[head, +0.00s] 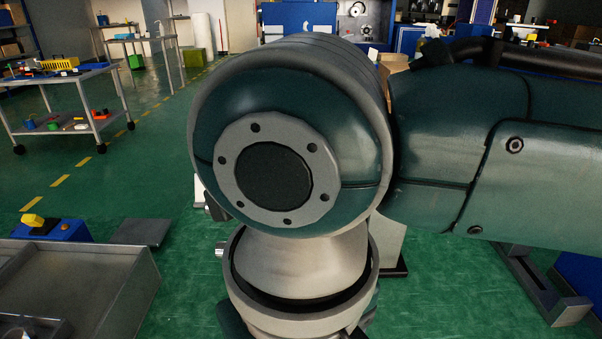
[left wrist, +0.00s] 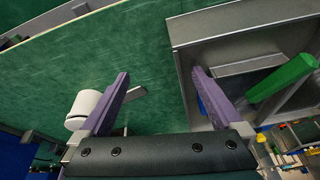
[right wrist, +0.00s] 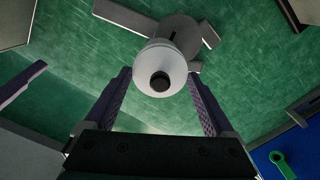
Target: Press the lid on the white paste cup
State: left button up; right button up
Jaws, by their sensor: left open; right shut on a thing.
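In the right wrist view my right gripper (right wrist: 161,92) has its purple fingers on either side of a pale round piece (right wrist: 150,56) with a dark round centre. I cannot tell whether this piece is the cup or its lid. My left gripper (left wrist: 160,85) is open, with nothing between its purple fingers. A white cylinder (left wrist: 80,108) shows beside and partly behind its left finger; it may be the cup, but I cannot tell. In the head view my own arm covers the middle and hides both grippers, the cup and the lid.
A grey tray (head: 140,290) stands at left in the head view. Near it is a blue box with a yellow top (head: 36,221). A green cylinder (left wrist: 283,78) lies across a tray in the left wrist view. A green tool (right wrist: 281,163) lies on a blue surface at lower right.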

pick_arm(q)
jog(key=shift+d+f, duration=0.1)
pick_arm(e)
jog(key=shift+f, duration=0.4)
jog(key=o, duration=1.1)
jog(key=shift+r, duration=0.1)
pick_arm(q)
jog(key=shift+r, duration=0.35)
pick_arm(e)
jog(key=shift+r, duration=0.2)
notch_tip(320, 180, up, 6)
jog(key=p, duration=0.6)
jog(key=shift+f+p, duration=0.2)
jog(key=shift+p, duration=0.1)
pick_arm(q)
notch_tip(320, 180, up, 6)
jog(key=shift+f, duration=0.1)
pick_arm(e)
jog(key=shift+f, duration=0.1)
